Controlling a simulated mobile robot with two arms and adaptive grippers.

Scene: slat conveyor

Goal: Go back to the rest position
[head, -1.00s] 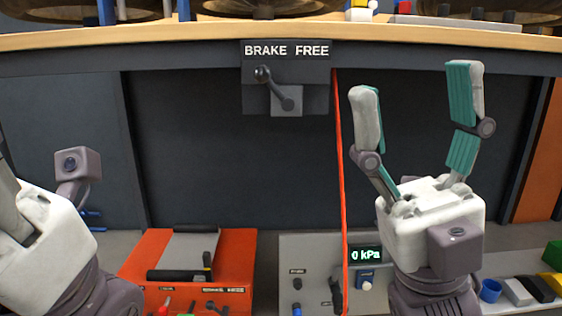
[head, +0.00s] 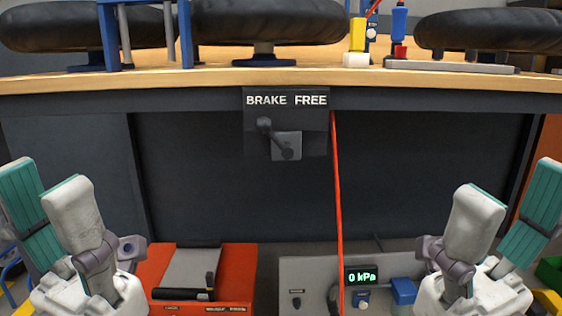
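My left gripper (head: 50,205) stands at the lower left of the head view, fingers pointing up, spread apart and with nothing between them. My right gripper (head: 505,222) stands at the lower right in the same upright pose, also spread and empty. Both are apart from the bench and from each other, one at each side of the picture. Their lower parts run out of the frame.
A wooden bench top (head: 230,78) crosses the view, with dark round cushions on it. A brake lever (head: 275,138) hangs on its front under "BRAKE FREE". A red hose (head: 337,200) hangs down beside it. Below are a red unit (head: 238,275) and a grey panel (head: 300,268) reading 0 kPa.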

